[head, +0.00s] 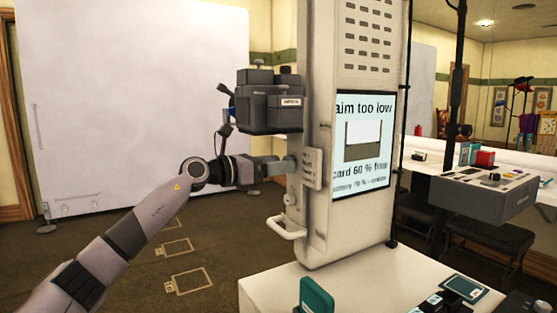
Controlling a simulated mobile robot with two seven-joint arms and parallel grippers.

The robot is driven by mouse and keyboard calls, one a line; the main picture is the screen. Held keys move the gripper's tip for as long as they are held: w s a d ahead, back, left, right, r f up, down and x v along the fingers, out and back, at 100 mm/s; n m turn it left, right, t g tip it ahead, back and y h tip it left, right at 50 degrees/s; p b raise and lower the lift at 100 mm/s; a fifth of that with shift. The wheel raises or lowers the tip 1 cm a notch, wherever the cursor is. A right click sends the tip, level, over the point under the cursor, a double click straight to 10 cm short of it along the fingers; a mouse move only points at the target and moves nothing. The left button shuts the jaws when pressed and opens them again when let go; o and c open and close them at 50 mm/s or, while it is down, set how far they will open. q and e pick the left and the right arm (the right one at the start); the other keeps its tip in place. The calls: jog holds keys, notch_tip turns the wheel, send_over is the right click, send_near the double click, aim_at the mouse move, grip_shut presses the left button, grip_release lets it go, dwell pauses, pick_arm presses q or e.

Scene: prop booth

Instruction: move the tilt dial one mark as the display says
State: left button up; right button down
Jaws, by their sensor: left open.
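The display (363,145) on the white column reads "aim too low", with a picture of a white panel over a dark block and "card 60 % free" below it. The battery line under that is small and partly cut. My left gripper (284,166) reaches in from the left and is open at the column's left side, beside a small slotted box (312,168). I cannot make out the tilt dial or its marks for certain; a small rounded knob (290,199) shows just below the gripper. Contact cannot be told. My right gripper is not in view.
A dark camera unit (270,104) sits directly above my left gripper. A white handle (286,229) sticks out below it. A white base (275,291) with a teal item (317,296) is in front. A grey control box (484,196) stands at right.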

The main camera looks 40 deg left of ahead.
pick_arm(q)
jog(key=shift+w+d, duration=0.15)
jog(key=shift+w, duration=0.25)
jog(key=c, duration=1.1)
jog(key=shift+o, duration=0.2)
jog(key=n+p, duration=0.3)
jog(key=n, duration=0.1)
jog(key=o, duration=1.1)
jog(key=shift+c, duration=0.2)
